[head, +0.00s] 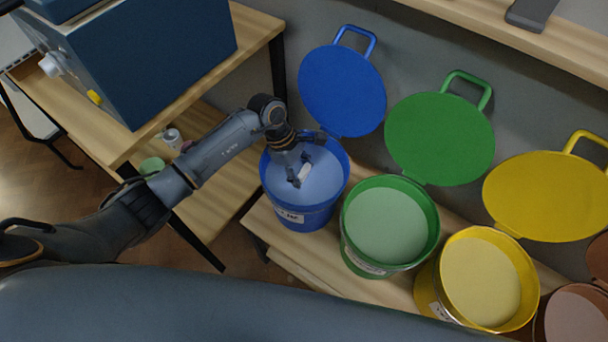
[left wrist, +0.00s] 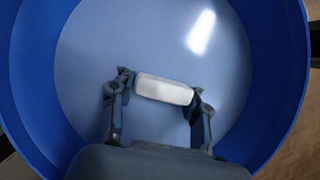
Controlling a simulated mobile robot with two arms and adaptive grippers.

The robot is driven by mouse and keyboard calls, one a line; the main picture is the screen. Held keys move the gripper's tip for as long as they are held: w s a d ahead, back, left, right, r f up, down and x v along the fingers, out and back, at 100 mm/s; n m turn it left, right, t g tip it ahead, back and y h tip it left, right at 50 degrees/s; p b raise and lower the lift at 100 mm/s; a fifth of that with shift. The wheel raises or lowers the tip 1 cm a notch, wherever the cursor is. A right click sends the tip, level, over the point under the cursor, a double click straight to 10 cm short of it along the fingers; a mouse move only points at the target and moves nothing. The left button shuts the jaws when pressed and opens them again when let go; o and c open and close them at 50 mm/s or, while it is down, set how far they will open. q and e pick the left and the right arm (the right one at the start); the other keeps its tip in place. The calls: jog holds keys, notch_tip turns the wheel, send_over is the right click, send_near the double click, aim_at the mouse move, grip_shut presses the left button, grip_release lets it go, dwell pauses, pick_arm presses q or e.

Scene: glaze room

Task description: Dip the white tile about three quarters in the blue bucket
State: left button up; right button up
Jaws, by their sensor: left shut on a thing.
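The blue bucket (head: 304,210) stands on a low bench with its blue lid (head: 342,90) swung open behind it. Pale blue glaze fills it; the rim also shows in the left wrist view (left wrist: 50,105). My left gripper (head: 299,177) points down inside the bucket's mouth, shut on the white tile (head: 304,173). In the left wrist view the tile (left wrist: 164,89) sits between the two fingers of the gripper (left wrist: 160,92), its pale top edge showing over the glaze. How deep its lower part reaches is hidden from above. My right gripper is not in view.
The green bucket (head: 348,238) stands close on the right, then the yellow bucket (head: 428,293) and a brown one (head: 545,327), all with lids open. A wooden table with a dark blue box (head: 150,65) stands at left. Small jars (head: 172,137) sit on a lower shelf.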

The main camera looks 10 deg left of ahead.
aim_at(304, 170)
pick_arm(q)
notch_tip(304, 170, up, 8)
jog(key=p, duration=0.5)
jog(key=shift+f, duration=0.2)
jog(key=shift+r, duration=0.45)
dwell(0.5)
dwell(1.0)
dwell(0.6)
jog(key=shift+r+p, duration=1.75)
jog(key=shift+r, duration=1)
dwell(1.6)
